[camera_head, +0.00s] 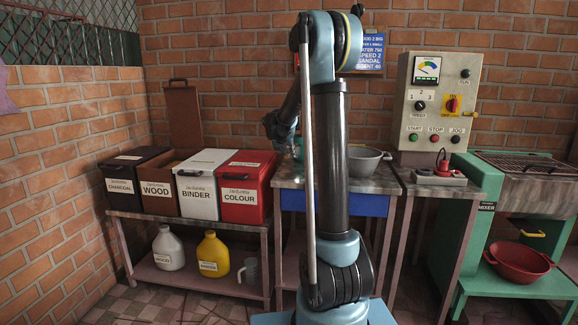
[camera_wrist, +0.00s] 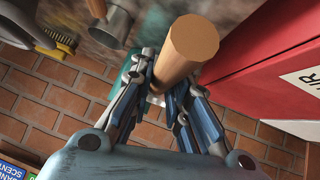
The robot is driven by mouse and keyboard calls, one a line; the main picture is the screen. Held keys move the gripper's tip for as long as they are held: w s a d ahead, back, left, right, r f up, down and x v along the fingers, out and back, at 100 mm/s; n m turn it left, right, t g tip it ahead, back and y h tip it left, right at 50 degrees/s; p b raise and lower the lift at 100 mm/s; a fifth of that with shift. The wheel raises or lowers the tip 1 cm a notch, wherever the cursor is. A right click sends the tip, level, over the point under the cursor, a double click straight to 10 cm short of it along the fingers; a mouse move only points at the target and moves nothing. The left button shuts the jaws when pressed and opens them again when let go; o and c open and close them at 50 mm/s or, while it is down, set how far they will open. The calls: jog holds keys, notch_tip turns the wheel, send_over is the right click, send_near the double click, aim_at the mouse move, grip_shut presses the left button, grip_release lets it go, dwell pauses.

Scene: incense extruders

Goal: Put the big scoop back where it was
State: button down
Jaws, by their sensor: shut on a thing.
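In the wrist view, my gripper (camera_wrist: 166,88) is shut on a thick, light wooden handle (camera_wrist: 187,48), which I take to be the big scoop's. The handle's round end points toward the camera; the scoop's bowl is not clearly visible. In the head view, my gripper end (camera_head: 280,127) is above the left side of the middle table, partly behind my own arm, and the scoop cannot be made out there. A smaller metal cup with a wooden handle (camera_wrist: 110,26) lies on the table to the left of the held handle in the wrist view.
The red COLOUR bin (camera_head: 243,186) stands close left of the table; its side (camera_wrist: 262,75) is near the handle in the wrist view. A grey pan (camera_head: 364,160) sits on the table (camera_head: 381,184). A yellow brush (camera_wrist: 62,44) lies near the small cup.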

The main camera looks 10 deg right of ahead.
jog(key=shift+f, duration=2.6)
jog(key=c, duration=1.5)
grip_release()
jog(key=shift+c, duration=0.2)
jog(key=v, duration=1.2)
jog(key=s+d+f+n+g+y, duration=0.1)
jog(key=s+d+f+g, duration=0.15)
jog(key=s, duration=0.95)
jog(key=s+d+f+g, duration=0.1)
jog(key=s+d+f, duration=0.15)
jog(key=s, duration=1.05)
jog(key=s+a+f+n+g+y, duration=0.1)
jog(key=s+f, duration=0.5)
jog(key=s, duration=0.5)
jog(key=s+f+g+y, duration=0.1)
jog(key=s+f+y, duration=0.1)
jog(key=s+f, duration=0.4)
jog(key=s, duration=0.4)
jog(key=shift+s+a+n, duration=0.35)
jog(key=shift+a+n, duration=0.05)
jog(key=shift+f+g, duration=0.1)
jog(key=shift+g, duration=0.15)
